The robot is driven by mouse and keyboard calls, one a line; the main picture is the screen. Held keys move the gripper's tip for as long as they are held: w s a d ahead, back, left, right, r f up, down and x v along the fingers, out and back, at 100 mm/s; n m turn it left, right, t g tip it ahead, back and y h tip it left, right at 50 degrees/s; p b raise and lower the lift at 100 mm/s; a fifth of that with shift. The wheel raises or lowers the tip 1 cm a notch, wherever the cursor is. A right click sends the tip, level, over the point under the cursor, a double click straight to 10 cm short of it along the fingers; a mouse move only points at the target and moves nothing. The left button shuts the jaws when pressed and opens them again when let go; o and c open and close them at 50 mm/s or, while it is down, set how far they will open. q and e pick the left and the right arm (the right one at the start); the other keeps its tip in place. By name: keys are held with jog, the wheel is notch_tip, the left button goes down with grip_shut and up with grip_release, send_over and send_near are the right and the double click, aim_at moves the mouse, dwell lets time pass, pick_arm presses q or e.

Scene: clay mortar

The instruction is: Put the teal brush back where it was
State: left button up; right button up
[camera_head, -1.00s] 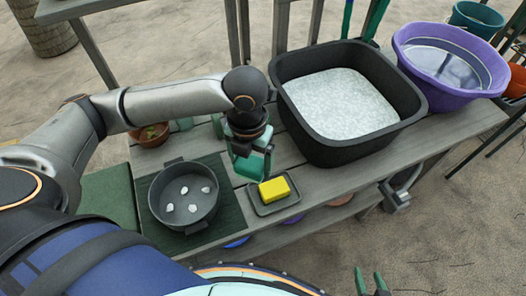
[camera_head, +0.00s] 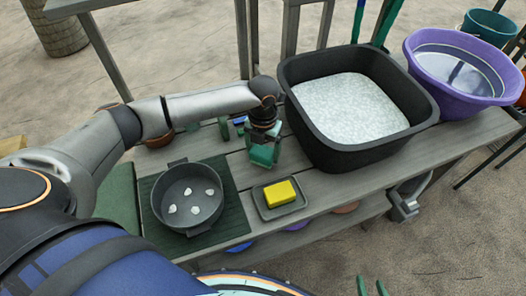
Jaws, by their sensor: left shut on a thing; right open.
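My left gripper (camera_head: 264,141) is shut on the teal brush (camera_head: 263,156), over the back half of the bench between the black tub and the pan. The gripper covers part of the brush, and I cannot tell whether the brush touches the planks. My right gripper (camera_head: 371,287) shows only as two green fingertips at the bottom edge; it is open, apart from the bench.
A yellow sponge (camera_head: 281,193) lies on a grey tray (camera_head: 299,204) in front of the brush. A dark pan (camera_head: 163,207) with white pieces stands on a green mat (camera_head: 226,213). A black tub (camera_head: 312,127) of white granules and a purple basin (camera_head: 424,78) are right. Small green-blue items (camera_head: 239,124) stand behind.

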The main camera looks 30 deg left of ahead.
aim_at(263, 150)
pick_arm(q)
jog(key=shift+f, duration=0.3)
jog(key=shift+f, duration=0.2)
jog(key=o, duration=1)
jog(key=shift+c, duration=0.2)
notch_tip(263, 150, up, 12)
jog(key=p, duration=0.1)
jog(key=shift+r, duration=0.2)
